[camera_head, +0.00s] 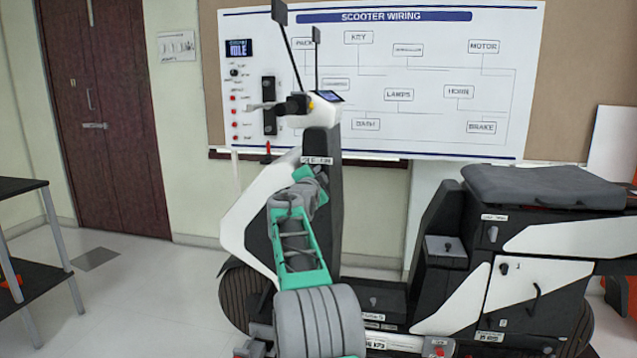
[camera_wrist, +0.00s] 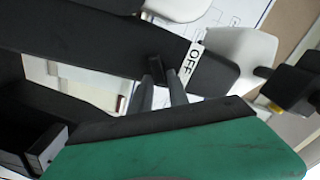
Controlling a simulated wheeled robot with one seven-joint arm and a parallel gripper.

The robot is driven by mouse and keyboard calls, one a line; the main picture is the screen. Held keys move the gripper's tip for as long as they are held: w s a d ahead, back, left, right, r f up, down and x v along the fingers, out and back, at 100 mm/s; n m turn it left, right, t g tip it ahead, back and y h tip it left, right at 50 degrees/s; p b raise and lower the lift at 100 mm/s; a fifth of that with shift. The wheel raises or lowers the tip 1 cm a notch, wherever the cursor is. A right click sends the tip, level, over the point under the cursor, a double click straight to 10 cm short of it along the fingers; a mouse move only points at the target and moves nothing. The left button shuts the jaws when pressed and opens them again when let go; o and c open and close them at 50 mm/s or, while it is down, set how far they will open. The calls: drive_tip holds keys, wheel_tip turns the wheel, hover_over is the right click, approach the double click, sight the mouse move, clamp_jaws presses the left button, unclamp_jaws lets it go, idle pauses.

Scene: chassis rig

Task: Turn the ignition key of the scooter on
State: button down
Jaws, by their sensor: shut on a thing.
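The scooter (camera_head: 330,215) stands in front of me in the head view, with a dark front column. In the wrist view, the black ignition key (camera_wrist: 157,68) stands out from the dark column panel, beside a white label reading OFF (camera_wrist: 194,63). My gripper (camera_wrist: 161,82) has its two grey fingers shut on the key. In the head view my green and grey arm reaches up to the column, and my gripper (camera_head: 314,177) is just below a small white label strip (camera_head: 317,160). The key is hidden there, and its exact turn angle is hard to tell.
The scooter's handlebar and display (camera_head: 328,97) rise above my gripper. The seat (camera_head: 540,187) is at the right. A wiring board (camera_head: 430,130) on the back wall has a panel reading IDLE (camera_head: 238,48).

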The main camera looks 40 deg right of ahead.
drive_tip(key=shift+m, duration=0.3)
drive_tip(key=c, duration=1.4)
unclamp_jaws()
drive_tip(key=shift+c, duration=0.2)
drive_tip(key=b+v, duration=0.1)
drive_tip(key=v, duration=0.6)
drive_tip(key=shift+s+a, duration=0.2)
drive_tip(key=shift+a, duration=0.15)
